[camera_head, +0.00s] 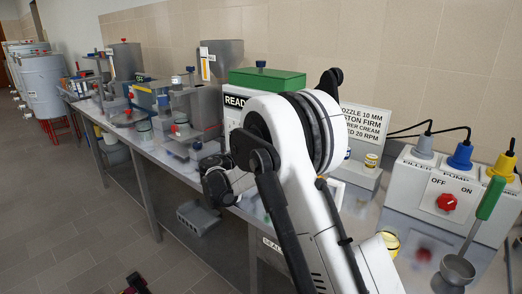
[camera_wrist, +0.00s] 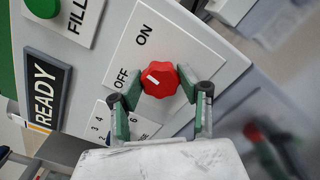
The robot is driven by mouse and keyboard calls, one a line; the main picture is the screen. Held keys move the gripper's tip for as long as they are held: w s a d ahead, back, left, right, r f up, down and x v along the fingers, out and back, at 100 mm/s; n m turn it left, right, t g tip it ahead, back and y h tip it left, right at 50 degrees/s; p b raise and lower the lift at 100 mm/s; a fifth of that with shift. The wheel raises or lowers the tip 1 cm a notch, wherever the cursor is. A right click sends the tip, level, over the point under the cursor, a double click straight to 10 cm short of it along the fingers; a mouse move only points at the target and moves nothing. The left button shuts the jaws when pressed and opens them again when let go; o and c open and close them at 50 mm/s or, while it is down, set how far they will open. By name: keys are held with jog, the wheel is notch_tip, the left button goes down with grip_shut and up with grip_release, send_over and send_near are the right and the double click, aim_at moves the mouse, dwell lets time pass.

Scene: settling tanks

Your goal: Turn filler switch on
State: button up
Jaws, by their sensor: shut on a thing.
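The filler switch is a red lobed knob (camera_wrist: 165,80) on a white plate (camera_wrist: 190,50) marked ON and OFF in the wrist view. The white mark on the knob sits on its left side, facing the OFF lettering. My gripper (camera_wrist: 160,88) is shut on the knob, with one green-padded finger at each side. In the head view my arm hides this knob and the fingertips.
A READY sign (camera_wrist: 48,90) and green part (camera_wrist: 43,7) are left of the knob. In the head view, another red OFF/ON knob (camera_head: 446,202) is on a white plug box (camera_head: 410,180) at right. A ladle (camera_head: 458,270) leans there. A green-lidded container (camera_head: 267,79) stands behind my arm.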

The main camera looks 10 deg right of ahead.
jog(key=m+b, duration=0.1)
jog(key=m, duration=0.3)
jog(key=shift+m, duration=0.4)
dwell(0.4)
jog(key=o, duration=1.2)
jog(key=shift+c, duration=0.2)
jog(key=shift+s, duration=0.1)
jog(key=v, duration=1.2)
jog(key=shift+d, duration=0.1)
